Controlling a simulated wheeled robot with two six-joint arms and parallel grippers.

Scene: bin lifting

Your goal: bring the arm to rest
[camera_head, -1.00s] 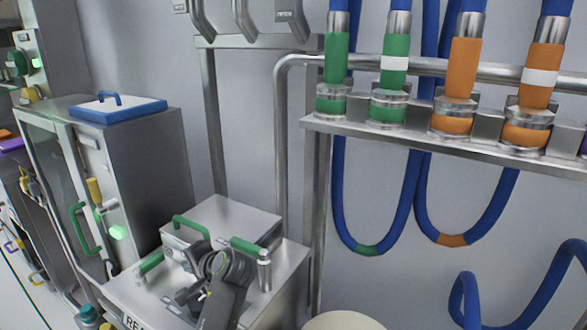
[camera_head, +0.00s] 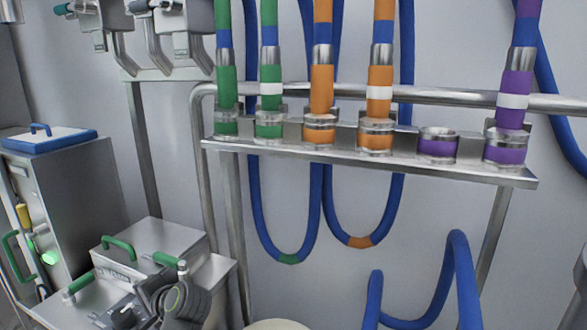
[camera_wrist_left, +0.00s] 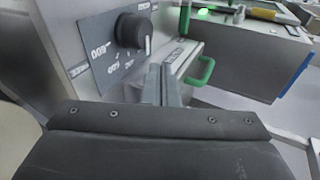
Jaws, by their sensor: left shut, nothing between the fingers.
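My left gripper (camera_head: 112,317) shows at the bottom left of the head view, in front of the steel bench unit (camera_head: 215,282). It is shut and empty. In the left wrist view its two fingers (camera_wrist_left: 162,86) lie together, pointing at a panel with a black knob (camera_wrist_left: 134,32) and printed numbers. A green handle (camera_wrist_left: 201,68) is just right of the fingertips. I cannot tell whether the fingers touch anything. My right gripper is in neither view.
A steel cabinet with a blue-lidded tray (camera_head: 50,140) on top stands at the left. A wall rail (camera_head: 350,162) carries green, orange and purple hose couplings. Blue hoses (camera_head: 255,200) hang below it. A pale round top (camera_head: 276,325) shows at the bottom edge.

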